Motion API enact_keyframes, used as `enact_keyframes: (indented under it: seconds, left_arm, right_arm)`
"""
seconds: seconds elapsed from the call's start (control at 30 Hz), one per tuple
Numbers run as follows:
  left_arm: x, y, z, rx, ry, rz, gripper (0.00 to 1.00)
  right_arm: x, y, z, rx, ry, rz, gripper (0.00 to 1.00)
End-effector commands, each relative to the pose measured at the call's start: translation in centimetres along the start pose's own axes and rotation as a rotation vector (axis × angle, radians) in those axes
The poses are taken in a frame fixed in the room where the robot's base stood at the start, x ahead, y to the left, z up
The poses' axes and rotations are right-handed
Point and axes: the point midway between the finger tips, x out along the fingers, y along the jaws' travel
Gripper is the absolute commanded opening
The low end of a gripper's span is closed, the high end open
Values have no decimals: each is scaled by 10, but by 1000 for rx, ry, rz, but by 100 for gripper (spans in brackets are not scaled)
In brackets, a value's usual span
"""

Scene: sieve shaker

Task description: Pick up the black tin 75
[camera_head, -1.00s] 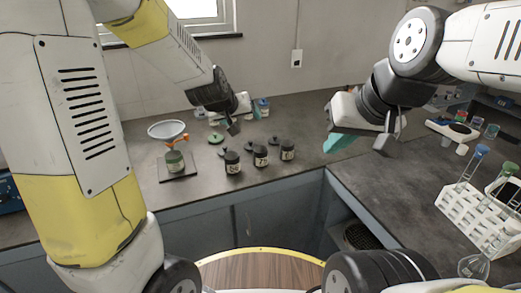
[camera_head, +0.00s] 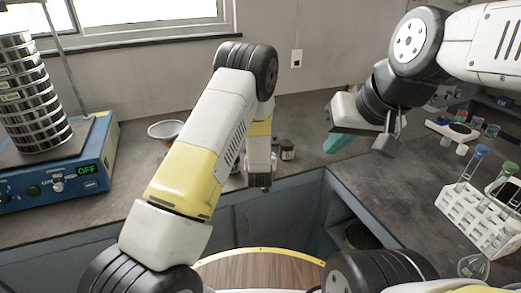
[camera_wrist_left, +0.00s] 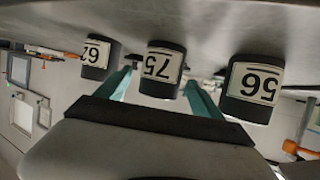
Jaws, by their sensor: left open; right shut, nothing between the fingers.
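The black tin 75 (camera_wrist_left: 160,72) shows upside down in the left wrist view, its white label facing the camera. My left gripper (camera_wrist_left: 160,90) is open, with one teal finger on each side of that tin in the picture; I cannot tell whether they touch it. The tin 62 (camera_wrist_left: 97,55) is to its left and the tin 56 (camera_wrist_left: 252,88) to its right. In the head view my left arm hides the left gripper and most of the tins; one black tin (camera_head: 287,150) shows, its number too small to read. My right gripper (camera_head: 340,142) is shut and empty.
A blue sieve shaker (camera_head: 70,170) with a stack of metal sieves (camera_head: 32,95) stands at the left, its display reading OFF. A pale bowl (camera_head: 166,129) sits behind my left arm. A white rack (camera_head: 478,213) with tubes stands at the right. The right counter's middle is clear.

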Motion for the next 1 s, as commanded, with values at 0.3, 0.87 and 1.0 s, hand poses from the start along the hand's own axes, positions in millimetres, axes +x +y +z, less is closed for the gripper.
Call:
enact_keyframes:
  seconds: [0.3, 0.87, 1.0]
  left_arm:
    - [44, -2, 4, 0, 0, 0, 77]
    - [60, -2, 3, 0, -2, 0, 48]
    - [60, -2, 3, 0, -2, 0, 20]
  right_arm:
    - [0, 0, 0, 0, 0, 0, 0]
    - [0, 0, 0, 0, 0, 0, 0]
    - [0, 0, 0, 0, 0, 0, 0]
